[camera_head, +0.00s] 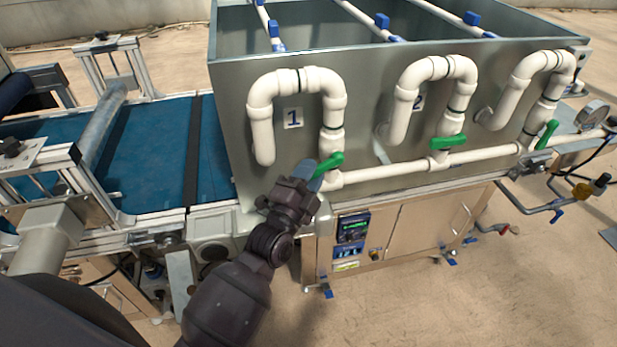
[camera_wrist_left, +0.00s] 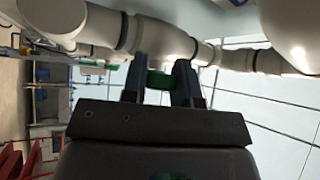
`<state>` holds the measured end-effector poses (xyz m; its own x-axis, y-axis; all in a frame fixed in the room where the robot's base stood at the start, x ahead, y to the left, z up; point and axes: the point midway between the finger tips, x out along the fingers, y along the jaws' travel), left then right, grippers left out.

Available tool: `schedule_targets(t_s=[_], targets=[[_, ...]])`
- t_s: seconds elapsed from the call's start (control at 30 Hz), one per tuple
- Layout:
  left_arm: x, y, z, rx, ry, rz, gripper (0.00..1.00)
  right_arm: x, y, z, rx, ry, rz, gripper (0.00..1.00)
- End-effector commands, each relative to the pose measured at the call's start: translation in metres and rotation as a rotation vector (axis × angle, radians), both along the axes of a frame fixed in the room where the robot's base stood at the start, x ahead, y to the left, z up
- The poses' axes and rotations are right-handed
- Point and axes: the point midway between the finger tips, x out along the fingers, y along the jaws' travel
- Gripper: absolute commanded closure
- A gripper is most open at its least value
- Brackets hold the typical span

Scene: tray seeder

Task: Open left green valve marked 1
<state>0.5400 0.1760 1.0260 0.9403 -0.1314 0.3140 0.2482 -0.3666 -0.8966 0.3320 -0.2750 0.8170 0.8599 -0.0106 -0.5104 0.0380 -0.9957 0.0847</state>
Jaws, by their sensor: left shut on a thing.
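The green valve handle (camera_head: 328,163) marked 1 sits low on the left white pipe loop (camera_head: 332,138), beside the blue label "1" (camera_head: 293,118) on the grey tank. My left gripper (camera_head: 310,175) is at this handle, coming from below and the left. In the left wrist view the green handle (camera_wrist_left: 160,80) lies between the two fingers of the left gripper (camera_wrist_left: 160,88), which are shut on it. In the head view the handle tilts up to the right, and its left end is hidden by the fingers. My right gripper is not in view.
A second green handle (camera_head: 448,142) lies level on the middle pipe. A third green handle (camera_head: 546,134) stands tilted on the right pipe. A control panel (camera_head: 351,228) is below the tank. A blue conveyor belt (camera_head: 160,150) runs off to the left.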

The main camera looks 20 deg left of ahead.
Motion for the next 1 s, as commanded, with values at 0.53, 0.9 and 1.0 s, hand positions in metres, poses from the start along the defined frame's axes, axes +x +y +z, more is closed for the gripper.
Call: schedule_targets(t_s=[0.53, 0.9, 1.0], targets=[[0.003, -0.005, -0.011, -0.135, -0.085, 0.001, 1.0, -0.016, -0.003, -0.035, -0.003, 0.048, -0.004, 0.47], [0.003, -0.004, -0.011, -0.135, -0.085, 0.001, 0.65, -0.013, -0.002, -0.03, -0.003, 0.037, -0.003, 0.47], [0.003, -0.004, -0.01, -0.136, -0.086, 0.001, 0.5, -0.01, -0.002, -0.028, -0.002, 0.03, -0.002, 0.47]])
